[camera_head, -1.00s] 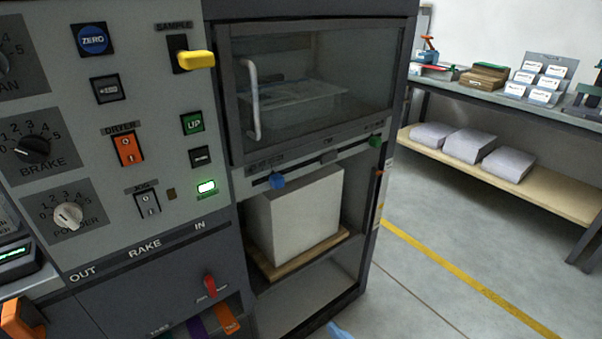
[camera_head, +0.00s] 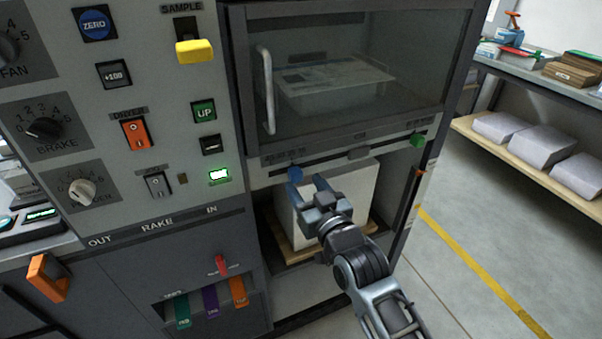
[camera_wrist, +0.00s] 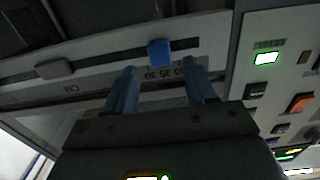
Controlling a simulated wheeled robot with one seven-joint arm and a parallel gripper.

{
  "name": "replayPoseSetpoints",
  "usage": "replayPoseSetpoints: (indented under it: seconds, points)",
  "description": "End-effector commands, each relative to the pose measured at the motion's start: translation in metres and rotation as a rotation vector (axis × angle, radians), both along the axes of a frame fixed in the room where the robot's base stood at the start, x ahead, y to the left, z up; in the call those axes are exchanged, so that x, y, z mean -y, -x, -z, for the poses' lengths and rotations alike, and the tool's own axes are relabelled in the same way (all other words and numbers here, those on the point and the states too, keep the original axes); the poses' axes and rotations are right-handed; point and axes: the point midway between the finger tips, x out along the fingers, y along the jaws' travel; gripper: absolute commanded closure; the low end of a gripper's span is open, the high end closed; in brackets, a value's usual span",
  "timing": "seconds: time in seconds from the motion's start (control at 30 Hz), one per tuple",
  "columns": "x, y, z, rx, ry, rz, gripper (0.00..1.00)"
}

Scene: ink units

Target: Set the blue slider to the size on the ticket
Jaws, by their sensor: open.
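The blue slider (camera_head: 295,174) sits near the left end of a dark horizontal slot (camera_head: 330,160) under the glass window. In the wrist view the blue slider (camera_wrist: 159,52) shows above a printed number scale (camera_wrist: 165,74), only partly readable and upside down. My gripper (camera_head: 318,188) is open and empty, just below and right of the slider in the head view. In the wrist view its two blue fingers (camera_wrist: 160,80) point up toward the slider, one on each side of it, seemingly short of it. I cannot make out a ticket with a readable size.
A green slider (camera_head: 417,140) is at the slot's right end, with a grey piece (camera_head: 358,153) between. A white paper stack (camera_head: 355,190) stands below on a wooden board. A button panel (camera_head: 120,100) is at left. Open floor (camera_head: 470,230) lies right.

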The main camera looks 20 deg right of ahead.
Motion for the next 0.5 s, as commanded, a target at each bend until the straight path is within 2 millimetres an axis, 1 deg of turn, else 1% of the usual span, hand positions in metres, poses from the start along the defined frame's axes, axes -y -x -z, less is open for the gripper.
replayPoseSetpoints:
  seconds: [0.03, 0.2, 0.33, 0.5]
  points:
    - [0.0, -0.009, -0.002, 0.001, 0.003, 0.0, 0.45]
    - [0.0, -0.03, -0.001, 0.001, 0.003, 0.0, 0.45]
    - [0.0, -0.038, 0.0, 0.0, 0.002, 0.0, 0.45]
    - [0.0, -0.041, 0.0, 0.0, 0.001, 0.0, 0.45]
